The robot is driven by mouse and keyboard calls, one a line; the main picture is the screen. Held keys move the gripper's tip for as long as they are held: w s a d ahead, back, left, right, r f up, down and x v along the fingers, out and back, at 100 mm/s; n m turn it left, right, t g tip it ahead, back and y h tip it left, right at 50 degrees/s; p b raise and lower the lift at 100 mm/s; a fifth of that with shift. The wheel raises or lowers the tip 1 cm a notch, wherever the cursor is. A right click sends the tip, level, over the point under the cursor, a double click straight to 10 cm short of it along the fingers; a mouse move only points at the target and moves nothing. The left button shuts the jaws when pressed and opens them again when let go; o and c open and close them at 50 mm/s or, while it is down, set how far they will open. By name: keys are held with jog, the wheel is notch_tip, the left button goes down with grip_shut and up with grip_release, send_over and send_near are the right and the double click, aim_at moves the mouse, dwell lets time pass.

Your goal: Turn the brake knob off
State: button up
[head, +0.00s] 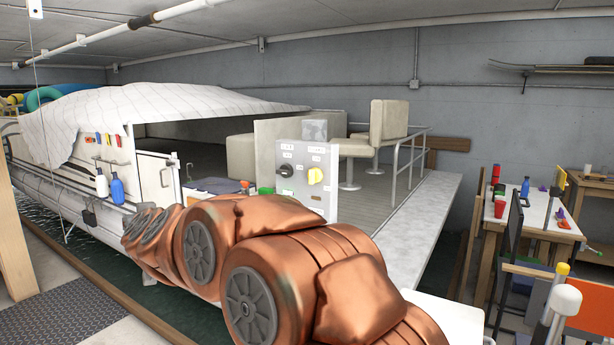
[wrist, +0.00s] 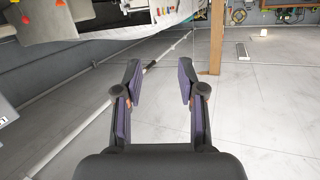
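In the head view a light grey control panel (head: 306,195) stands upright on the boat's deck, beyond my copper arm. It has a black knob (head: 287,170) on its left and a yellow knob (head: 315,176) on its right. The small labels are too small to read, so I cannot tell which is the brake knob. My gripper (wrist: 160,78) shows in the wrist view, with its two fingers apart and nothing between them. The panel's face is not clearly visible there.
The boat has a white cover (head: 180,105), a railing (head: 410,155) and bench seats (head: 388,125). Bottles (head: 117,188) hang near its left side. A cluttered table (head: 535,220) stands at the right.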

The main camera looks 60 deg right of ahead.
jog(key=s+d+r+m+g+h, duration=0.1)
jog(key=d+r+m+h, duration=0.15)
jog(key=d, duration=0.35)
jog(key=s+d+r+m+h, duration=0.1)
jog(key=d+h, duration=0.2)
jog(key=d, duration=0.3)
jog(key=m+g+h+p, duration=0.1)
jog(key=m+g+h, duration=0.7)
jog(key=g, duration=0.5)
send_near(310, 176)
jog(key=d, duration=0.2)
jog(key=shift+m+y, duration=0.35)
jog(key=shift+y, duration=0.1)
jog(key=shift+w+d+r+p, duration=0.15)
jog(key=shift+d+p, duration=0.1)
jog(key=shift+d, duration=0.9)
jog(key=shift+s+d+r+p, duration=0.1)
jog(key=shift+d+p, duration=0.15)
jog(key=shift+d, duration=0.85)
jog(key=shift+w+d+r+p, duration=0.15)
jog(key=shift+d+p, duration=0.1)
jog(key=shift+d, duration=0.9)
grip_shut()
